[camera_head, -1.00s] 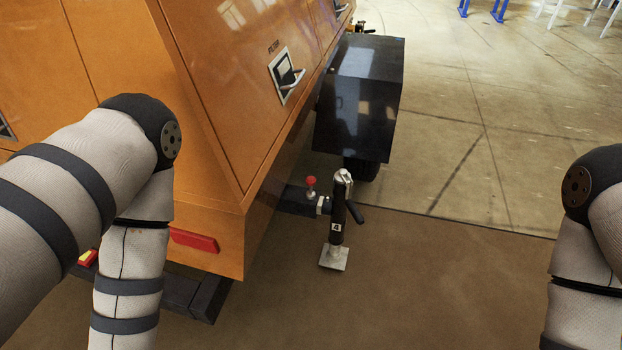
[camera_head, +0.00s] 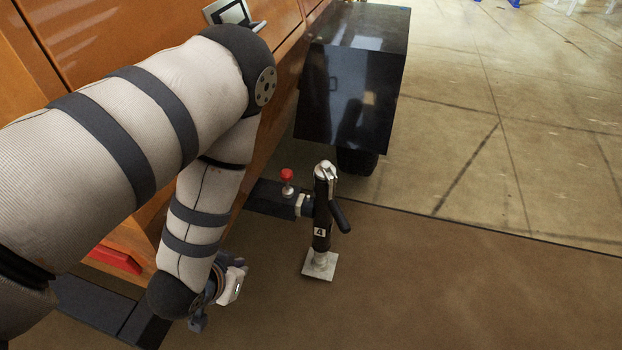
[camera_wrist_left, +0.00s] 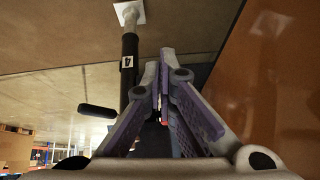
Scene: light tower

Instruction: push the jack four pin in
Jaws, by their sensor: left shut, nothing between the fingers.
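The jack (camera_head: 322,215) marked 4 stands upright on its square foot plate (camera_head: 320,265) beside the orange tower body. Its red-topped pin (camera_head: 287,177) stands up from the dark bracket (camera_head: 270,197) left of the jack tube. My left gripper (camera_head: 235,285) is low and left of the jack, apart from it. In the left wrist view the left gripper (camera_wrist_left: 163,95) has its fingers together with nothing between them. The jack tube (camera_wrist_left: 129,75) shows there just left of the fingers; the pin is mostly hidden behind them. My right gripper is not in view.
The orange tower body (camera_head: 60,50) fills the left side. A black fender box (camera_head: 352,90) over a tire (camera_head: 357,160) stands behind the jack. A crank handle (camera_head: 340,215) sticks out right of the jack. The floor on the right is clear.

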